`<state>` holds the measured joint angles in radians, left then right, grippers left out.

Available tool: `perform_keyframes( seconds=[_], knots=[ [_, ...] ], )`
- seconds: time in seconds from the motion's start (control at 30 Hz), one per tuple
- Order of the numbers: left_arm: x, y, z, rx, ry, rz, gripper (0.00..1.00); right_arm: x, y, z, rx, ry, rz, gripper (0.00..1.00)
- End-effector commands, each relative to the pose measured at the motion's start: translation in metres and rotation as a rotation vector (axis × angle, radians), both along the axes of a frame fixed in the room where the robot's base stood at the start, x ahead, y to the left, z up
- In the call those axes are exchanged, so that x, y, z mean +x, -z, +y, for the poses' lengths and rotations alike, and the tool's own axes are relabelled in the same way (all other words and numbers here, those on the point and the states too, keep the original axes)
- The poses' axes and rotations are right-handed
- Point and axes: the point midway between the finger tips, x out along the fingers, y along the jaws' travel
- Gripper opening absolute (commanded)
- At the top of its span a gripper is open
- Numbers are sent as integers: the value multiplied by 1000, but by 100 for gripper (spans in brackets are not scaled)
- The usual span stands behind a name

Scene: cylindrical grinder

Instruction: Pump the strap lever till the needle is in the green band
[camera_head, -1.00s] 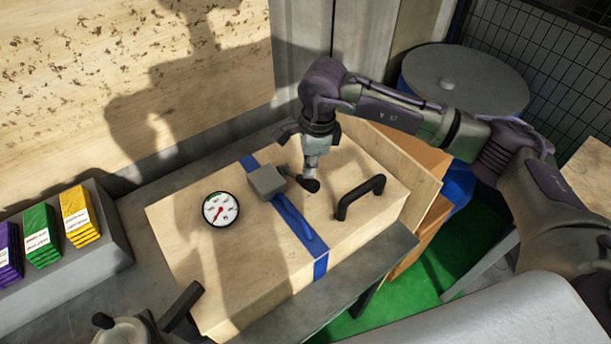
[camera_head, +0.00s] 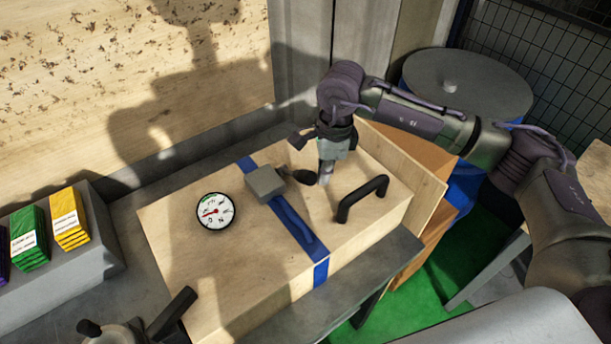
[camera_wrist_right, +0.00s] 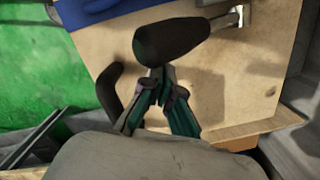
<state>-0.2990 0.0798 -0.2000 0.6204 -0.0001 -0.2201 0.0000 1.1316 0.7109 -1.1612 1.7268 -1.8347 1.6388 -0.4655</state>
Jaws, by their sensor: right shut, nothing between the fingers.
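The strap lever with its black grip (camera_head: 302,178) sticks out to the right from a grey block (camera_head: 264,184) on the blue strap (camera_head: 292,222) around a wooden crate (camera_head: 180,237). The round white gauge (camera_head: 216,211) lies left of the strap. Its red needle points left, below the green band at the dial's upper left. My right gripper (camera_head: 325,181) is shut and empty, just right of the grip's end. In the wrist view its fingertips (camera_wrist_right: 158,73) are close to the rounded end of the grip (camera_wrist_right: 172,38); whether they touch is unclear.
A black carrying handle (camera_head: 362,197) stands on the crate, right of my right gripper. Green and yellow packs (camera_head: 69,219) sit on a grey ledge at left.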

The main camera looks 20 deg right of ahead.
Motion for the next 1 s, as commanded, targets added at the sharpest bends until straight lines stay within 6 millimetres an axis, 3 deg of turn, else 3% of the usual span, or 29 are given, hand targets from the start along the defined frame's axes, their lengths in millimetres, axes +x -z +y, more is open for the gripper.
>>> perform_keyframes(
  seconds=[0.27, 0.7, 1.0],
  knots=[
    [-1, 0, 1, 1, 0, 2, 40, 1, -19, -2, 1, 1, -5, 0],
    [-1, 0, 0, 0, 0, 1, 40, -1, -104, -12, 2, 1, -3, 0],
    [-1, 0, 0, 0, 0, 1, 40, -2, -120, -14, 2, 0, 0, 0]
  ],
)
